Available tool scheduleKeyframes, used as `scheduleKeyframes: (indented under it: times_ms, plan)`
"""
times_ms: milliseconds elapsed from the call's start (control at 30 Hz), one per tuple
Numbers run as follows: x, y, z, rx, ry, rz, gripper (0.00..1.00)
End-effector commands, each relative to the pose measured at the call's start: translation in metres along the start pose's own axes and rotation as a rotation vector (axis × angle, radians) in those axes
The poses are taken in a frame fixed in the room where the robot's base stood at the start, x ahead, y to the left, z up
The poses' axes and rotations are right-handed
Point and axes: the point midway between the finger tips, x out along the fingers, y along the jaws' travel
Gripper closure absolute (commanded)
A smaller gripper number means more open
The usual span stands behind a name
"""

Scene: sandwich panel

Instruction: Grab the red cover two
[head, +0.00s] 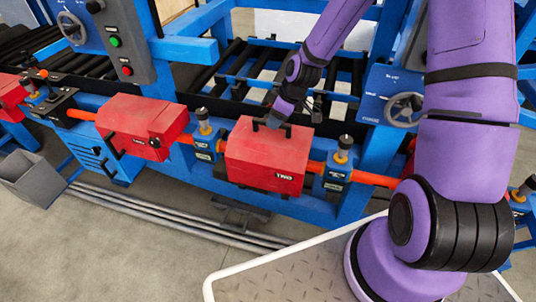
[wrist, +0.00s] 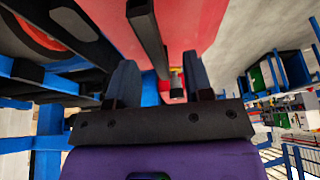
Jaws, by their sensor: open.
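The red cover two (head: 262,158) is a red box-like cover with a label reading "TWO" on its front lower right and a dark handle on top. It sits on the orange bar of the blue machine. My gripper (head: 275,119) is right at the handle, over the top of the cover. In the wrist view my gripper (wrist: 159,68) has its two fingers apart. The dark handle bar (wrist: 149,38) runs between them in the picture, with the red cover (wrist: 196,22) behind. I cannot tell whether the fingers touch the handle.
Another red cover (head: 143,122) sits to the left, and one more (head: 9,93) at the far left edge. A grey bin (head: 32,178) is at the left. Blue frame beams and rollers stand behind.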

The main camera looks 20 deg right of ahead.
Motion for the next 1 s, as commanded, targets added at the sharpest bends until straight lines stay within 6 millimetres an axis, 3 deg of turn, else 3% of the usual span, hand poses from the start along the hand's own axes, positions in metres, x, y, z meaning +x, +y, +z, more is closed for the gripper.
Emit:
scheduleKeyframes:
  times_ms: [100, 300, 1000]
  plan:
    - [0.018, 0.002, -0.001, -0.001, 0.000, -0.003, 0.53]
    - [0.033, 0.003, -0.001, 0.000, 0.000, -0.001, 0.53]
    - [0.037, 0.003, 0.001, 0.000, 0.000, -0.001, 0.53]
